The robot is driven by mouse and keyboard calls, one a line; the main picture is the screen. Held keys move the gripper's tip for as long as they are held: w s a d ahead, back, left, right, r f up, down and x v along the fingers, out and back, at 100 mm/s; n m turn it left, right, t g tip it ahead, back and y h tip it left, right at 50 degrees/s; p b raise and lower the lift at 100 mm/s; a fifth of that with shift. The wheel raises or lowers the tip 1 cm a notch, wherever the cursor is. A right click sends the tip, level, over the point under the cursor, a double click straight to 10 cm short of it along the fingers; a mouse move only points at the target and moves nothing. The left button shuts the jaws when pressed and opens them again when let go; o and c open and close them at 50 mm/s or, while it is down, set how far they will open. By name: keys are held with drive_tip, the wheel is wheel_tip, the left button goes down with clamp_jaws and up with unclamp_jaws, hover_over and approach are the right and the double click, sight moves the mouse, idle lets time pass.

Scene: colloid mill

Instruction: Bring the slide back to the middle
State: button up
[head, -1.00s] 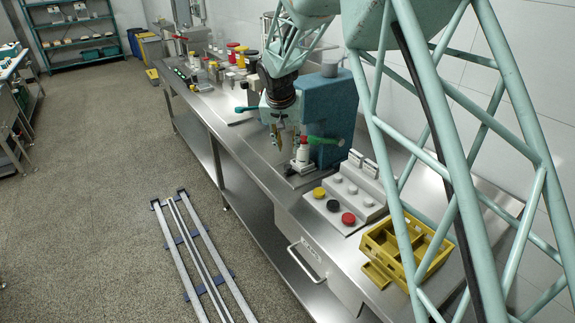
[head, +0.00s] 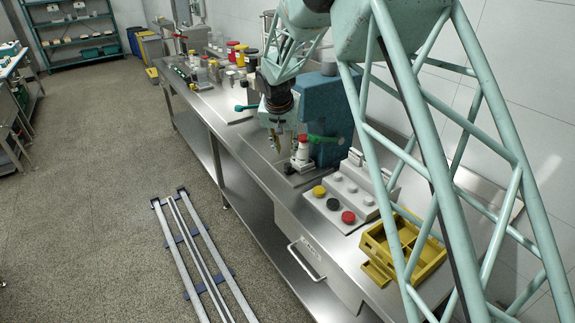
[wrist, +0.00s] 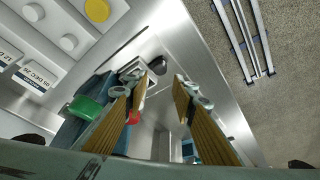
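My gripper (head: 283,142) hangs over the bench in front of the blue machine (head: 328,108). In the wrist view my gripper (wrist: 158,90) has its two ribbed yellow fingers apart, with nothing clearly held between them. A white upright part with a red top (head: 302,154) stands on a dark base close to the right of the fingers. Its red part (wrist: 134,117) is partly hidden behind the left finger in the wrist view. A green handle (head: 326,140) sticks out of the machine; its rounded end (wrist: 88,107) also shows in the wrist view. I cannot clearly tell which part is the slide.
A grey button panel (head: 345,192) with yellow, black and red buttons stands nearer on the bench, then a yellow tray (head: 432,262). Jars and containers (head: 235,52) crowd the far end. The floor beside the rail (head: 195,260) is clear.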

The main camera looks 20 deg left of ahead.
sight(288, 165)
drive_tip(key=shift+b+x, duration=0.35)
drive_tip(key=shift+x, duration=5.35)
drive_tip(key=shift+c, duration=0.5)
drive_tip(key=shift+a, duration=0.1)
clamp_jaws()
